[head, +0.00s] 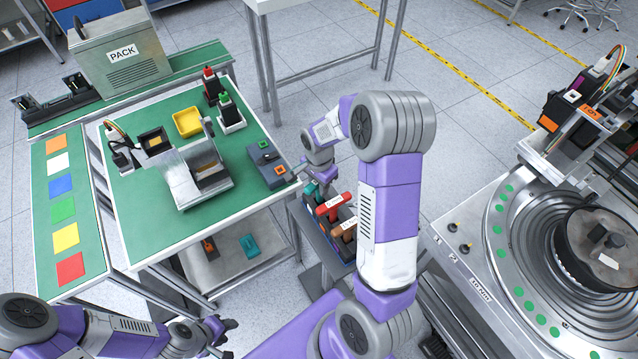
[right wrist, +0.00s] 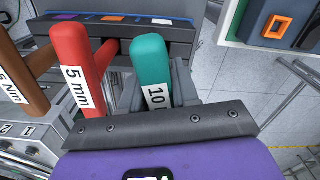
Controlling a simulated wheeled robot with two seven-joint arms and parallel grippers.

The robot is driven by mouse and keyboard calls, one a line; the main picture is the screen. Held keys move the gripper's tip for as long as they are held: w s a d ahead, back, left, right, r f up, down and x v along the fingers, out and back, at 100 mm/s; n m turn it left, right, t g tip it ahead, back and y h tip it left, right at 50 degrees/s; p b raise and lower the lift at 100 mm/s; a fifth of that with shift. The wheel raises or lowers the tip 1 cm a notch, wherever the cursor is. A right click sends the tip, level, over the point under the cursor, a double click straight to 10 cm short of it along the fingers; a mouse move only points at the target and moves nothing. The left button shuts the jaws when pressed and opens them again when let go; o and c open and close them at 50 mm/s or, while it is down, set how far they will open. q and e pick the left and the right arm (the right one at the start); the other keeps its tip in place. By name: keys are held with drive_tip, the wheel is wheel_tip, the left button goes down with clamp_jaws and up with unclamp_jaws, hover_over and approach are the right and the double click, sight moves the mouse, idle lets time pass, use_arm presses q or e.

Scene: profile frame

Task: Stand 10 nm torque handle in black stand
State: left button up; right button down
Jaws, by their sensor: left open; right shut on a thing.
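The teal handle (right wrist: 152,66), with a label starting "10", stands upright in the right wrist view. My right gripper (head: 318,178) is shut on it at the rack (head: 318,238); its fingertips are mostly hidden in the head view. In that view a bit of teal (head: 309,190) shows below the gripper. A dark block (head: 271,162) with green-rimmed and orange-rimmed squares sits at the right edge of the green table; part of it shows in the right wrist view (right wrist: 255,14). I cannot tell surely whether it is the black stand. My left gripper (head: 228,338) is open and empty at the bottom.
A red handle (right wrist: 78,70) marked "5 mm" stands close left of the teal one, with a brown handle (right wrist: 22,75) beyond. The green table (head: 135,205) carries a grey fixture (head: 190,180), a yellow bin (head: 187,121) and red-topped and green-topped items.

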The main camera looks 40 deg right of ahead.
drive_tip(key=shift+f+b, duration=0.5)
drive_tip(key=shift+f, duration=0.2)
drive_tip(key=c, duration=0.8)
unclamp_jaws()
drive_tip(key=shift+o, duration=0.2)
drive_tip(key=shift+r+p, duration=0.6)
drive_tip(key=shift+r, duration=3.15)
